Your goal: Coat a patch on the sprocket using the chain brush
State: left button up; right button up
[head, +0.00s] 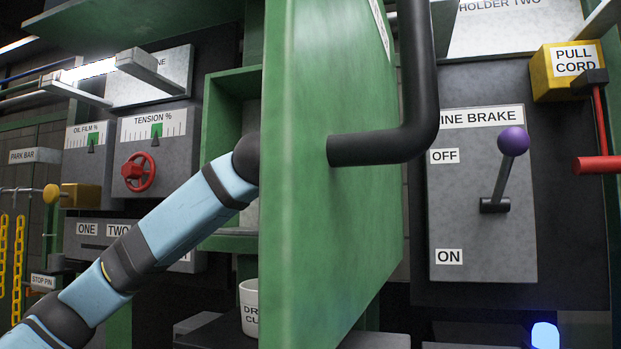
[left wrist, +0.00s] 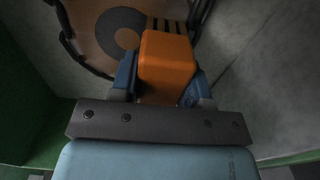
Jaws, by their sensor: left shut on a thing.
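In the left wrist view, my left gripper (left wrist: 162,75) is shut on an orange block-shaped handle, which I take for the chain brush (left wrist: 166,62). Dark stripes, perhaps its bristles, show just past the handle's far end. The sprocket (left wrist: 100,28) is a tan disc with a grey ring, edged by a dark chain, beyond and left of the handle. I cannot tell whether the brush touches it. In the head view my left arm passes behind a green door, which hides the gripper, brush and sprocket. My right gripper is in neither view.
The open green door (head: 325,180) with a black bar handle (head: 418,95) stands close in front. Right of it are the line brake lever (head: 504,170) and a red pull cord handle (head: 597,165). A white cup (head: 249,308) sits low beside the door. A red valve wheel (head: 138,172) is left.

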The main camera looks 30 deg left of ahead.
pick_arm(q)
jog(key=shift+s+a, duration=0.15)
jog(key=shift+a, duration=0.8)
jog(key=shift+d, duration=0.1)
jog(key=shift+s+d+f+b, duration=0.1)
jog(key=shift+s+b, duration=0.45)
jog(key=shift+s, duration=0.05)
jog(key=shift+b+v, duration=0.85)
jog(key=shift+v, duration=1.55)
jog(key=v, duration=0.3)
jog(key=shift+d+b, duration=0.1)
jog(key=shift+b, duration=0.3)
